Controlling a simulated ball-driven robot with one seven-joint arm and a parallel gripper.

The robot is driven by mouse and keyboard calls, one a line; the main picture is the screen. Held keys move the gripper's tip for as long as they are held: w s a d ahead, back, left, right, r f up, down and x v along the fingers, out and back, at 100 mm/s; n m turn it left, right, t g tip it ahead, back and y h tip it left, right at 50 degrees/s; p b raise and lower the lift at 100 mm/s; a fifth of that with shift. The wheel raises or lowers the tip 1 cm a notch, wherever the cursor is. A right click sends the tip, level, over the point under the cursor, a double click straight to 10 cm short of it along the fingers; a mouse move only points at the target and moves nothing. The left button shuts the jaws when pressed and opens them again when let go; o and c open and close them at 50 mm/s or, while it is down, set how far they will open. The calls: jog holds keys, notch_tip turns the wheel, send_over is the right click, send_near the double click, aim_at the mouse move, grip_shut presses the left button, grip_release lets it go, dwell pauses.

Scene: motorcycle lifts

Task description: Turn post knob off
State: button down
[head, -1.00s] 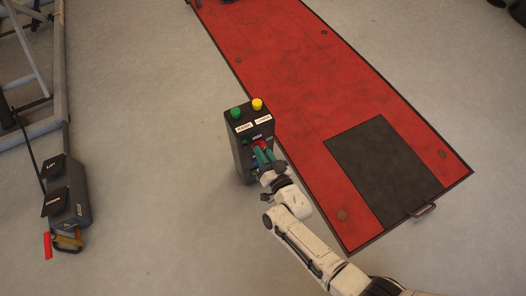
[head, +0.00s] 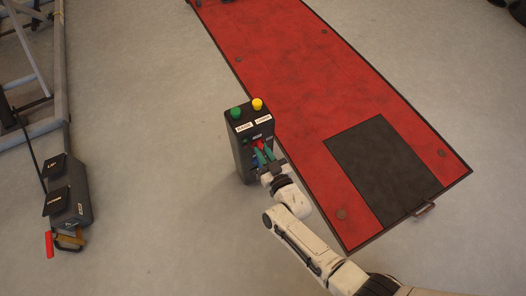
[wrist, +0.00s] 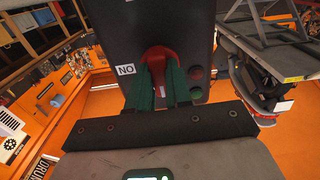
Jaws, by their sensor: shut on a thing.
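The dark control post (head: 240,157) stands upright on the floor beside the red lift platform. A green button (head: 236,113) and a yellow button (head: 257,104) are on its top, with RAISE and LOWER labels below them. The red post knob (head: 258,144) is on its front face and also shows in the wrist view (wrist: 163,58). My gripper (head: 263,154) is at the front face, and its green fingers are shut on the knob. In the wrist view my gripper (wrist: 160,82) has one finger on each side of the knob, hiding its lower part. A white label reading "NO" (wrist: 125,70) is beside it.
The red lift platform (head: 290,70) with a dark plate (head: 383,160) lies to the right of the post. A dark pedal box (head: 70,195) marked UP and a grey frame (head: 55,70) are at the left. The floor between is clear.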

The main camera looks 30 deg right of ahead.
jog(key=shift+f, duration=0.1)
jog(key=c, duration=1)
grip_release()
jog(key=shift+c, duration=0.2)
jog(key=s+p, duration=0.2)
jog(key=s, duration=0.8)
jog(key=shift+s+p, duration=0.4)
